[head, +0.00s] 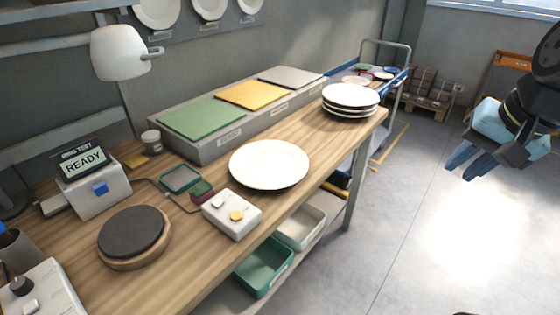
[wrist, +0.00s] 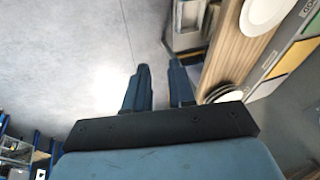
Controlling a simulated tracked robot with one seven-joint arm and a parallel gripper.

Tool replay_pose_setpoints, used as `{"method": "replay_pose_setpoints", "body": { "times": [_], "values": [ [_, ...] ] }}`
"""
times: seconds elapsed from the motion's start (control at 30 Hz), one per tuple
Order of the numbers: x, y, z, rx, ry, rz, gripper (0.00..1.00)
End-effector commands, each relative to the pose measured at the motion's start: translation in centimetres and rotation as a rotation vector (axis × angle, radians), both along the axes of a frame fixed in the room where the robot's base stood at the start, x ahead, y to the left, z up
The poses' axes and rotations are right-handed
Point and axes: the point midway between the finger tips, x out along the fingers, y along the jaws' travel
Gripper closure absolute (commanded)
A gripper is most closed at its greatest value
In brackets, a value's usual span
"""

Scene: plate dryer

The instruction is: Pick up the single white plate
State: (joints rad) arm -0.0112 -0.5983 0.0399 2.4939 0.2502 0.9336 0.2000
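The single white plate (head: 269,165) lies flat and alone on the wooden bench in the head view. In the wrist view, a white plate (wrist: 263,12) at the top right edge, partly cut off, appears to be the same one. A stack of several white plates (head: 350,100) stands at the bench's far right end; its edge seems to show in the wrist view (wrist: 228,97). My gripper (head: 466,166) is at the right, over the floor and clear of the bench, well away from the plate. Its two blue fingers (wrist: 160,88) are apart with nothing between them.
Beside the plate are a white button box (head: 232,214), a round dark pad (head: 131,232) and a raised block with green (head: 203,118), yellow and grey pads. A lamp (head: 122,52) overhangs the bench. Bins (head: 263,266) sit below. A trolley (head: 385,75) stands behind.

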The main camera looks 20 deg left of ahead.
Motion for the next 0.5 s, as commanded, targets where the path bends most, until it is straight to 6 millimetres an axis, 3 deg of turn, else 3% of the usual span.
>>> {"method": "replay_pose_setpoints", "body": {
  "times": [0.1,0.5],
  "values": [
    [1.2,2.7,-1.9,0.160,0.150,-0.137,0.76],
    [5.4,10.9,-6.3,0.602,0.689,-0.673,0.76]
  ]
}}
